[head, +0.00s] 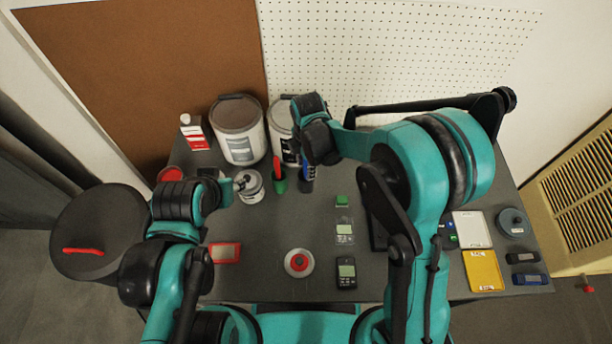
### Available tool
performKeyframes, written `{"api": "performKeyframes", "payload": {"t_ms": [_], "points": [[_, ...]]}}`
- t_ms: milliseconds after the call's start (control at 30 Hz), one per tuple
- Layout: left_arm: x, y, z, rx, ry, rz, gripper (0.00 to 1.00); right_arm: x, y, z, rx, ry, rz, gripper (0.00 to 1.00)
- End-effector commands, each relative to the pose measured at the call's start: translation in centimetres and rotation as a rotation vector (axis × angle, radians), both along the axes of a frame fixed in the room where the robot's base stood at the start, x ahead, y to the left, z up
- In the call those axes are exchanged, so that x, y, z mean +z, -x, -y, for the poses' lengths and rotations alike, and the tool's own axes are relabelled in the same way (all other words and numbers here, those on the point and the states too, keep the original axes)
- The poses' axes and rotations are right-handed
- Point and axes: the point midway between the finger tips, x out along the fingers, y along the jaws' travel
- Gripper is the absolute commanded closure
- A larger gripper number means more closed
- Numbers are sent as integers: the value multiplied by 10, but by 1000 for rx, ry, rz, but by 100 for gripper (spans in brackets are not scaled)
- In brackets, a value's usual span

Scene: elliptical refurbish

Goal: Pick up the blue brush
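A blue brush (308,172) with a dark lower end is on the grey table, in front of the paint cans. My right gripper (314,154) is directly above and at its upper end, and partly covers it. The wrist and black gripper body hide the fingertips, so I cannot tell whether they are open or touching the brush. My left gripper (241,182) is at the left, beside a small open can, and its fingers are too small to judge.
A red-and-green brush (278,175) is close to the left of the blue one. A large white bucket (239,130) and another can (282,128) stand behind. A small can (250,190) is near my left gripper. A red button (299,262) and a black meter (346,272) lie in front.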

Motion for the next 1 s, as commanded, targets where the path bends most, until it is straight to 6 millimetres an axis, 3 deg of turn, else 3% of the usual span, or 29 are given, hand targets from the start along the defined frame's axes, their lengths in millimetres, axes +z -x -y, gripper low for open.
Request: {"api": "performKeyframes", "payload": {"t_ms": [33,133,167,567,667,1000], "points": [[0,0,0,0,0,0,61,0,0,0,0,0,0,70],[0,0,0,0,0,0,61,0,0,0,0,0,0,97],[0,0,0,0,0,0,61,0,0,0,0,0,0,100],[2,0,0,0,0,0,61,3,0,0,-1,0,0,100],[7,0,0,0,0,0,61,15,0,0,-1,0,0,100],[33,0,0,0,0,0,61,84,0,0,-1,0,0,100]]}}
